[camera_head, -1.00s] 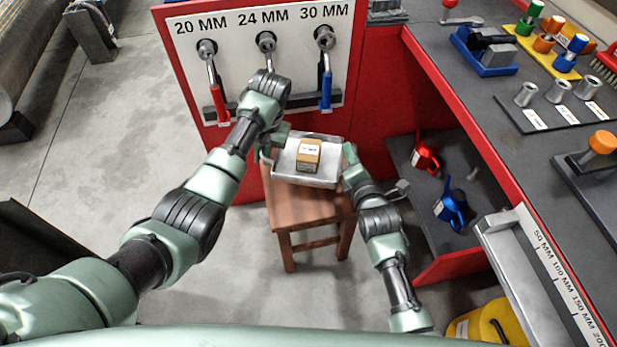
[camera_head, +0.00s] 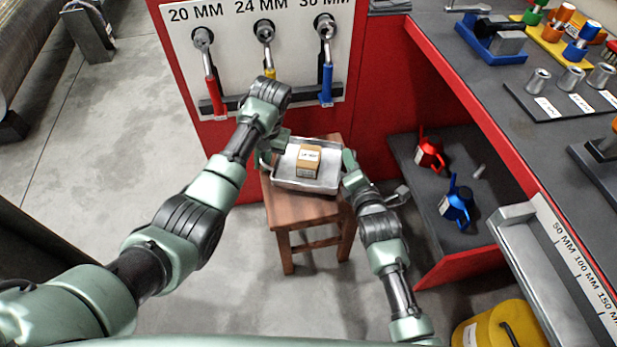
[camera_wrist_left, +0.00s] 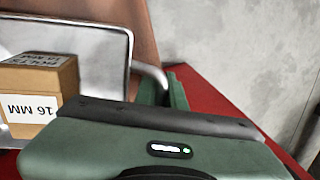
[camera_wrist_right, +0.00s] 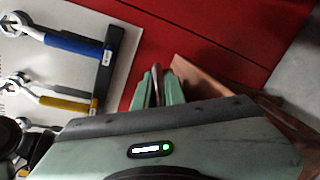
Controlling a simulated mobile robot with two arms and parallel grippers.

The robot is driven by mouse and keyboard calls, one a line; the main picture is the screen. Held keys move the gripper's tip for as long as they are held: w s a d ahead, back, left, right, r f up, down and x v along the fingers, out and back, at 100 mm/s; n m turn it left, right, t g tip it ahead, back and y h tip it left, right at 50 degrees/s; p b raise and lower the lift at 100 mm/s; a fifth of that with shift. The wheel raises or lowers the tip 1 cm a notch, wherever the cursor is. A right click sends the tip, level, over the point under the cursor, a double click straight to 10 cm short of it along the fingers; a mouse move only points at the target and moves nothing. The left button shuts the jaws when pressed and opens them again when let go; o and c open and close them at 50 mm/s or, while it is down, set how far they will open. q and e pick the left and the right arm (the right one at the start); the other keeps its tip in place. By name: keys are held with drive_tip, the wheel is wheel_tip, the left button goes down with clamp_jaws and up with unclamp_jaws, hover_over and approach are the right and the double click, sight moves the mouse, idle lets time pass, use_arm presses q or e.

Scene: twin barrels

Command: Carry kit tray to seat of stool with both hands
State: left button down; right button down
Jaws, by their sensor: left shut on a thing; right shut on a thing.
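The kit tray (camera_head: 290,184) is a shallow metal tray with a small cardboard box (camera_head: 308,161) in it. It is over the seat of the wooden stool (camera_head: 300,212); I cannot tell if it touches the seat. My left gripper (camera_head: 272,152) is shut on the tray's left side. My right gripper (camera_head: 349,163) is shut on its right side. The left wrist view shows the tray (camera_wrist_left: 105,45) and the box labelled 16 MM (camera_wrist_left: 30,85). The right wrist view shows the fingers (camera_wrist_right: 158,88) around a handle bar; the rest of the tray is hidden there.
A red cabinet with a board of hanging wrenches (camera_head: 265,45) stands directly behind the stool.

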use_arm(q)
drive_tip(key=c, duration=1.5)
unclamp_jaws()
drive_tip(key=shift+d+f, duration=0.1)
drive_tip(key=shift+f, duration=0.05)
use_arm(e)
drive_tip(key=c, duration=1.5)
unclamp_jaws()
drive_tip(key=shift+a, duration=0.1)
drive_tip(key=shift+f, duration=0.1)
drive_tip(key=shift+s, duration=0.25)
use_arm(q)
wheel_tip(320, 180, up, 7)
drive_tip(key=d, duration=0.1)
drive_tip(key=shift+d+r, duration=0.15)
drive_tip(key=shift+r, duration=0.05)
use_arm(e)
drive_tip(key=v, duration=1.1)
drive_tip(key=shift+s+d, duration=0.25)
use_arm(q)
drive_tip(key=shift+s, duration=0.1)
